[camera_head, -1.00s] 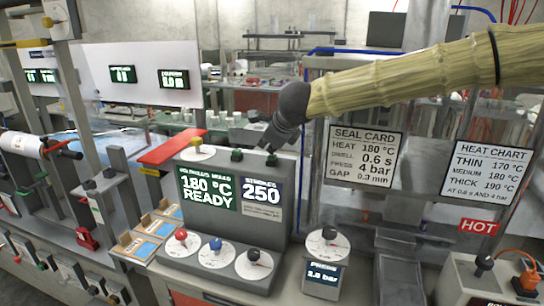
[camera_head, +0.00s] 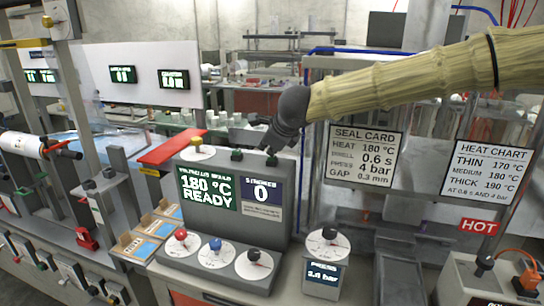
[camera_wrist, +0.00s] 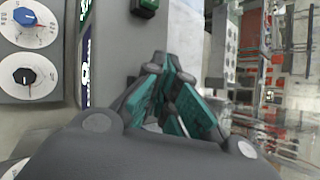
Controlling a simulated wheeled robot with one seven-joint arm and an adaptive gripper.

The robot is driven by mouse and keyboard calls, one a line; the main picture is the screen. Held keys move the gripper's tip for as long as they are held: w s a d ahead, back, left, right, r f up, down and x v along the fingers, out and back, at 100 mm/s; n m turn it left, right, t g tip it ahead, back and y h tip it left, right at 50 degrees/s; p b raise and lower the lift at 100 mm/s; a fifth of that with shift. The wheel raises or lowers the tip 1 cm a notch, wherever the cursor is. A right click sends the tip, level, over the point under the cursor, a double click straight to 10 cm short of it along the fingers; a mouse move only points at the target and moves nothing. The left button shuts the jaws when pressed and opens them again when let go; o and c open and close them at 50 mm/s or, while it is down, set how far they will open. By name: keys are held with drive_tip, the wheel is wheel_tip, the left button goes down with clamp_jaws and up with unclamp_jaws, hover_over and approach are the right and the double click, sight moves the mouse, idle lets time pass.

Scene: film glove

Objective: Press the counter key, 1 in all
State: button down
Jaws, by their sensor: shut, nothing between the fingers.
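The grey console (camera_head: 225,220) carries a screen reading 180 °C READY and a counter display (camera_head: 261,192) reading 0. Two dark green keys stand on its top edge, a left key (camera_head: 237,154) and a right key (camera_head: 272,160). My gripper (camera_head: 265,146) is shut and empty, just above the right key; I cannot tell whether it touches it. In the wrist view, the teal fingers (camera_wrist: 160,78) are together, and one green key (camera_wrist: 145,7) shows at the top edge, apart from them. Which key is the counter's is not labelled legibly.
A yellow-topped knob (camera_head: 196,143) stands at the console's top left. Red, blue and black dials sit on its lower front. A press box (camera_head: 323,280) stands right of it. A seal card (camera_head: 361,157) and a heat chart (camera_head: 490,173) hang behind, near a HOT sign (camera_head: 478,227).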

sight(269, 157)
idle(0.4)
drive_tip(key=shift+r+p, duration=0.85)
drive_tip(key=shift+p, duration=0.2)
drive_tip(key=shift+r, duration=0.1)
wheel_tip(269, 157, up, 5)
drive_tip(key=p, duration=0.5)
drive_tip(key=shift+a, duration=0.1)
idle(0.4)
